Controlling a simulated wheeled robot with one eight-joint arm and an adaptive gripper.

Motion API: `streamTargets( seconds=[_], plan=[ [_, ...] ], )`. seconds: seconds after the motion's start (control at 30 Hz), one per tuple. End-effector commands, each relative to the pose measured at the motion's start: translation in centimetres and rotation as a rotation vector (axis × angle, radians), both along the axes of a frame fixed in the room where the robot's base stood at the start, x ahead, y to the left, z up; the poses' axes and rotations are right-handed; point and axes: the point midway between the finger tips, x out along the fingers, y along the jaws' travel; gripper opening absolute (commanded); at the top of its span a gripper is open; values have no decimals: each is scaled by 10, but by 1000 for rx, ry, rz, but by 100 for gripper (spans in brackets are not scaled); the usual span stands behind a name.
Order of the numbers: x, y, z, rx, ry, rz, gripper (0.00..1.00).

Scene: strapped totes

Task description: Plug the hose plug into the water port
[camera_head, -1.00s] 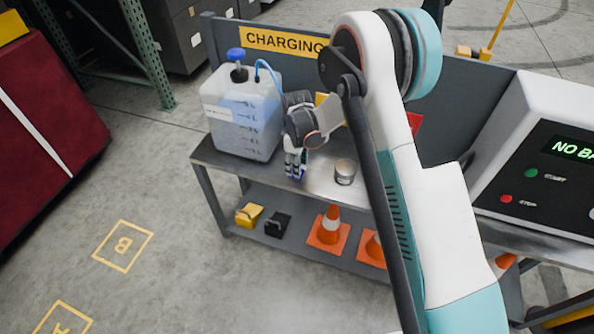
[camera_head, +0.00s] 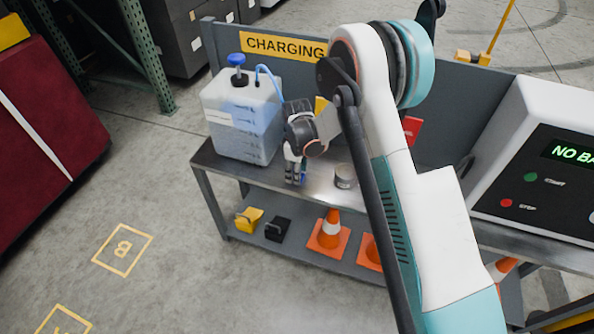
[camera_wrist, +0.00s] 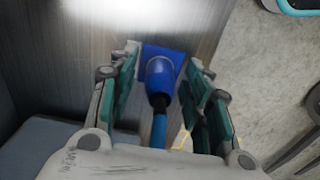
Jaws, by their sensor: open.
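The blue hose plug (camera_wrist: 160,75) lies on the grey bench top in the wrist view, with its blue hose (camera_wrist: 159,130) running back from it. My gripper (camera_wrist: 165,62) is open, with one finger on each side of the plug; I cannot tell whether they touch it. In the head view my gripper (camera_head: 295,180) points down at the bench (camera_head: 215,158), right of a translucent water jug (camera_head: 240,120). A blue hose (camera_head: 268,75) leaves the jug's top and passes behind my gripper. I cannot make out the water port in either view.
A metal can (camera_head: 345,177) stands on the bench just right of my gripper. A white console (camera_head: 545,150) with a lit display stands at the right end. The lower shelf holds orange cones (camera_head: 329,235), a yellow block (camera_head: 249,218) and a black block (camera_head: 278,229).

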Motion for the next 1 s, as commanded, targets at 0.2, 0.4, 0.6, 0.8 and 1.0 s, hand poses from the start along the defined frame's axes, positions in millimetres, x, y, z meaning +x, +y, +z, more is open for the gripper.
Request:
streamTargets(
  seconds=[0.2, 0.4, 0.6, 0.8, 1.0],
  plan=[
    [0, 0, 0, 0, 0, 0, 45],
    [0, 0, 0, 0, 0, 0, 2],
    [0, 0, 0, 0, 0, 0, 0],
    [0, 0, 5, 0, 0, 0, 0],
    [0, 0, 13, 0, 0, 0, 0]
  ],
)
